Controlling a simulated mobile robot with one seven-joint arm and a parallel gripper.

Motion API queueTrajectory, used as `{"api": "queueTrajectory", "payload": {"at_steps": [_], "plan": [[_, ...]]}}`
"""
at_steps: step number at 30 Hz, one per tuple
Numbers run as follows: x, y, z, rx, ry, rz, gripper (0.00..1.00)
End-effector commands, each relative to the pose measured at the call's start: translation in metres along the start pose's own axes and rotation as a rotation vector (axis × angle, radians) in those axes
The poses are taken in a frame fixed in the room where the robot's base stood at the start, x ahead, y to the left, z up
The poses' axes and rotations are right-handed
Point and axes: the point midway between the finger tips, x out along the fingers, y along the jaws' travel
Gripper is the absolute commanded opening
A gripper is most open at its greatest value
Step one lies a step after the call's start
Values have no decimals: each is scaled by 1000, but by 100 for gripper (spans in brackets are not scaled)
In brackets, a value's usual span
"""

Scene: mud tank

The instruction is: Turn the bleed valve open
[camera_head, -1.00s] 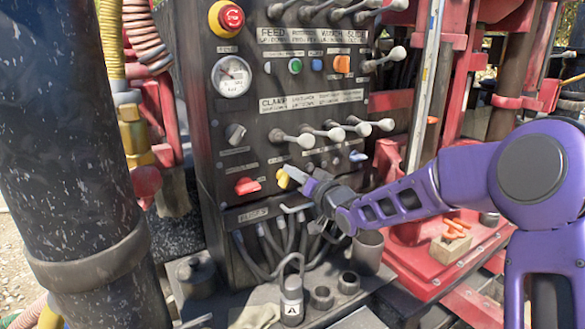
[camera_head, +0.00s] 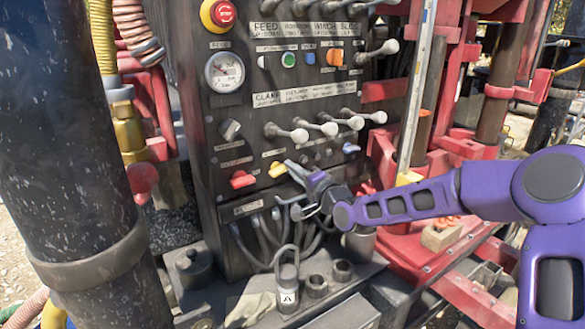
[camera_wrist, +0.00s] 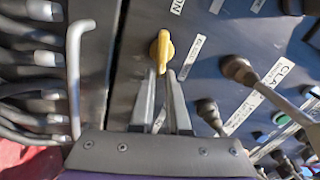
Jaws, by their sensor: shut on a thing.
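The bleed valve has a small yellow handle (camera_head: 277,170) low on the dark control panel, right of a red handle. In the head view the yellow handle lies slanted, nearly level. It also shows in the wrist view (camera_wrist: 162,47), just beyond the fingertips. My gripper (camera_head: 289,166) reaches it from the right, with its fingers close together. In the wrist view my gripper (camera_wrist: 165,72) has both fingertips at the near end of the yellow handle, shut on it. The exact contact is partly hidden by the fingers.
The red handle (camera_head: 242,180) is close on the left. Grey-knobbed levers (camera_head: 299,135) stick out above, and a blue handle (camera_head: 351,148) is to the right. A bent metal bar (camera_wrist: 75,75) and several hoses (camera_head: 262,235) lie below my gripper.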

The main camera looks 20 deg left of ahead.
Motion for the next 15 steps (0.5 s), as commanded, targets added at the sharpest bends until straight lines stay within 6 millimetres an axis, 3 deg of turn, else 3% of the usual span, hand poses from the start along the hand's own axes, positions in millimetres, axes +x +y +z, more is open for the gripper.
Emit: {"api": "queueTrajectory", "payload": {"at_steps": [15], "plan": [[0,3,1,114,-1,1,0]]}}
